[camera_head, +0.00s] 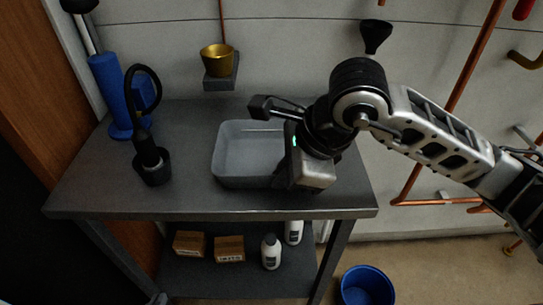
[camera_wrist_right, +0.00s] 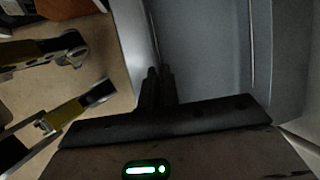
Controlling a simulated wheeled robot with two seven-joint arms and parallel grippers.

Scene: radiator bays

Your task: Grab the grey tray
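The grey tray (camera_head: 248,152) is a shallow, open, empty tub on top of the dark grey table. My right gripper (camera_head: 289,160) is at the tray's right side in the head view, and its body hides part of that wall. In the right wrist view the tray (camera_wrist_right: 205,50) fills the upper right. There the two dark fingers of my right gripper (camera_wrist_right: 158,80) are close together on either side of the tray's rim, so it looks shut on it. The exact contact is hard to see.
On the table (camera_head: 105,195), a black cup (camera_head: 152,170) with a hose and a blue stand (camera_head: 112,90) are at the left. A gold cup (camera_head: 217,58) sits on a wall bracket behind. Boxes and bottles fill the lower shelf. A blue bucket (camera_head: 366,286) stands on the floor.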

